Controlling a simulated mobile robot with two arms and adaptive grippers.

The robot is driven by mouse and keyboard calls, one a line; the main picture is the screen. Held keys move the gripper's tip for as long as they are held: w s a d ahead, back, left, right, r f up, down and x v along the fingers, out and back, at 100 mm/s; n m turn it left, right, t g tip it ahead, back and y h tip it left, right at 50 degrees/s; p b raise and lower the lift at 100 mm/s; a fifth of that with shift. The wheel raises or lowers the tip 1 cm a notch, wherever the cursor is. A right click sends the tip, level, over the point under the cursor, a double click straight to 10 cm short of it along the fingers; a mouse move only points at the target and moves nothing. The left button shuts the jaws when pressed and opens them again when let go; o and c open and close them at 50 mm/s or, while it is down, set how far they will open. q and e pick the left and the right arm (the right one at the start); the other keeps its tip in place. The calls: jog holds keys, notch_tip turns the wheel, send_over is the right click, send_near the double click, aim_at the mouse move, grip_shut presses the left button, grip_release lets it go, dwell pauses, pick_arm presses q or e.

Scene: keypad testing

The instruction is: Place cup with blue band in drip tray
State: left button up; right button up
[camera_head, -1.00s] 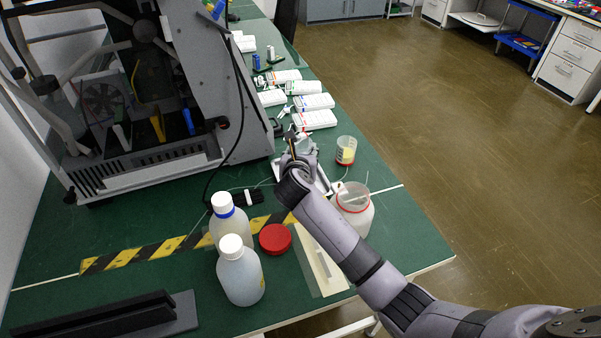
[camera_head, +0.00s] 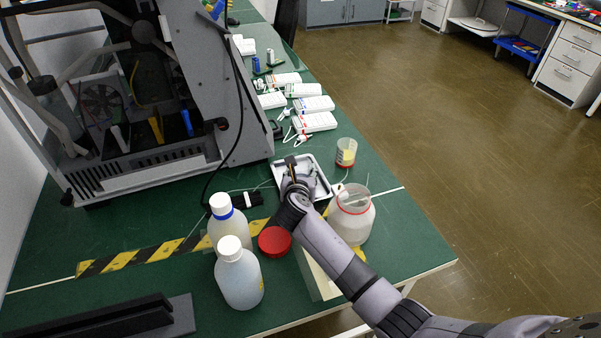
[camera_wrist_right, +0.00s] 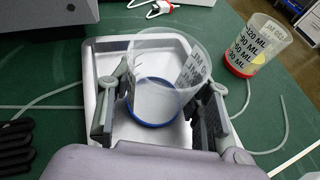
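The clear cup with the blue band (camera_wrist_right: 157,112) stands upright between the fingers of my right gripper (camera_wrist_right: 162,100) in the right wrist view. The fingers close around its sides, and its blue base shows over the light drip tray (camera_wrist_right: 93,57). I cannot tell whether the base touches the tray. In the head view the drip tray (camera_head: 321,178) lies on the green bench, with my right gripper (camera_head: 298,172) over it. The cup is hard to make out there. My left gripper is not in view.
A clear cup with a red band (camera_head: 346,152) stands right of the tray. A wide jar (camera_head: 352,218), two bottles (camera_head: 229,222) (camera_head: 238,275) and a red lid (camera_head: 274,241) stand nearer. A large grey machine (camera_head: 150,160) is left; white handheld devices (camera_head: 314,122) lie behind.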

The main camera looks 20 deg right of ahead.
jog(key=o, duration=0.4)
jog(key=shift+r, duration=0.15)
jog(key=p+v, duration=0.1)
jog(key=v, duration=1.1)
jog(key=shift+p, duration=0.35)
